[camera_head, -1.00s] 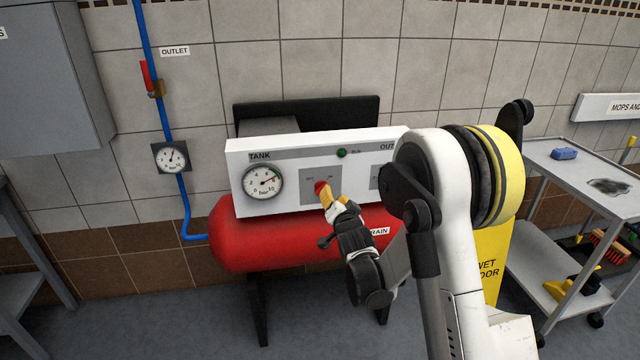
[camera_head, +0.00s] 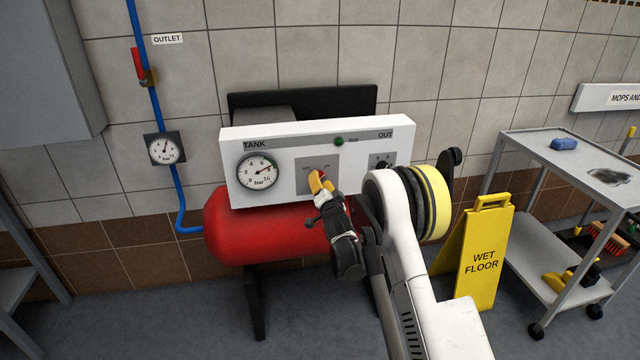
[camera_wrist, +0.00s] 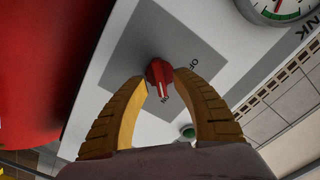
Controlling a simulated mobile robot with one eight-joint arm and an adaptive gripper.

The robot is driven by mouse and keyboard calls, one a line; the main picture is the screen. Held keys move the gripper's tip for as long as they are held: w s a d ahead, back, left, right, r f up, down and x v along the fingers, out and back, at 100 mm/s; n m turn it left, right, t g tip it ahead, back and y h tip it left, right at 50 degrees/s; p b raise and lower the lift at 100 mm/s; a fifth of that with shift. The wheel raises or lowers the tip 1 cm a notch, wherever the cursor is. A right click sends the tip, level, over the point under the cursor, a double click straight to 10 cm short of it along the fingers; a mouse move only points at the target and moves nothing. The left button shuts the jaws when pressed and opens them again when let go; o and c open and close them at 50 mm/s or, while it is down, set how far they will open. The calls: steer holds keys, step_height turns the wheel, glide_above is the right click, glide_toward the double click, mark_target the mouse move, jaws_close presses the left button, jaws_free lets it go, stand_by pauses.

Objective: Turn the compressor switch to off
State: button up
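The compressor switch is a red knob (camera_wrist: 159,75) with a white pointer line, on a grey plate (camera_wrist: 185,30) on the white panel. In the wrist view its line points to the ON label, and the OFF label is beside it. My gripper (camera_wrist: 160,76) has its two yellow fingers bowed around the knob, with the tips closed in on opposite sides of it. In the head view my gripper (camera_head: 319,178) reaches the panel (camera_head: 285,139) from the lower right and partly covers the knob and its labels.
The red tank (camera_head: 262,228) lies below the panel. A green lamp (camera_head: 339,141) and the tank gauge (camera_head: 257,171) are on the panel. A yellow wet-floor sign (camera_head: 484,258) and a grey cart (camera_head: 520,145) stand to the right. A blue pipe (camera_head: 150,105) runs up the left wall.

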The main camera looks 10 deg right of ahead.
steer(key=shift+w, duration=0.45)
jaws_close()
